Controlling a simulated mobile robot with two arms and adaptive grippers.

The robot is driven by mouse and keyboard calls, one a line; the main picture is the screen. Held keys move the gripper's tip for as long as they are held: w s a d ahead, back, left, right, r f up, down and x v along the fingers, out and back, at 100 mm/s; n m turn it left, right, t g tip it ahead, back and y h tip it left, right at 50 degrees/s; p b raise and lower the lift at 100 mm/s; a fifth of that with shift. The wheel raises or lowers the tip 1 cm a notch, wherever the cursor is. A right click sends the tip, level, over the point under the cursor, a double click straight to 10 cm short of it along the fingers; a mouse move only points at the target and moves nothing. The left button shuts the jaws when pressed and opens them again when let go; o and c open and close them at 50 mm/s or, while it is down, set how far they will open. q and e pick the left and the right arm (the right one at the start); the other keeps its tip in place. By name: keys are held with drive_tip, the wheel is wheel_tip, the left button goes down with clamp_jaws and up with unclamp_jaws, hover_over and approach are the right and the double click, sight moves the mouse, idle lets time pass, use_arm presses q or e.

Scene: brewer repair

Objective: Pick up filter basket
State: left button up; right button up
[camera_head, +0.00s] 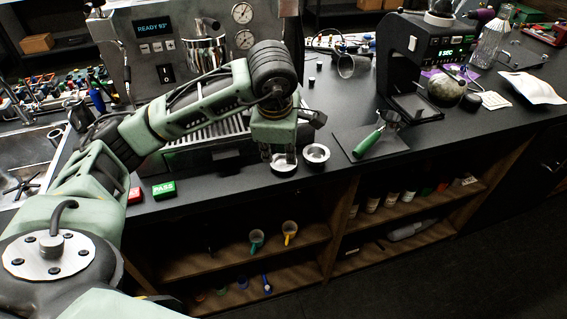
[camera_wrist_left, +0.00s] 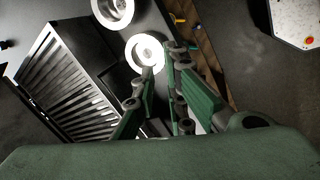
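Two round metallic filter baskets stand side by side near the counter's front edge. The left basket (camera_head: 290,167) is directly below my left gripper (camera_head: 279,158), which points down and hides part of it. The right basket (camera_head: 316,153) stands free just beside it. In the left wrist view, the near basket (camera_wrist_left: 144,47) lies under the fingertips of my left gripper (camera_wrist_left: 163,64), and the other basket (camera_wrist_left: 112,8) is at the top edge. The two fingers are apart with a narrow gap, one tip overlapping the near basket's rim. I cannot tell whether they touch it. My right gripper is not in view.
A green-handled portafilter (camera_head: 370,141) lies on a dark mat to the right. The espresso machine (camera_head: 164,45) stands behind my left arm. A green PASS block (camera_head: 164,189) is at the left front. Open shelves (camera_head: 225,262) are below the counter edge.

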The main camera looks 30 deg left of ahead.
sight(282, 169)
use_arm(q)
drive_tip(key=p+x, duration=0.2)
drive_tip(key=x, duration=0.5)
drive_tip(key=shift+w, duration=0.15)
drive_tip(key=shift+w+f, duration=0.1)
drive_tip(key=shift+f, duration=0.2)
drive_tip(key=shift+c, duration=0.4)
clamp_jaws()
drive_tip(key=shift+r, duration=0.15)
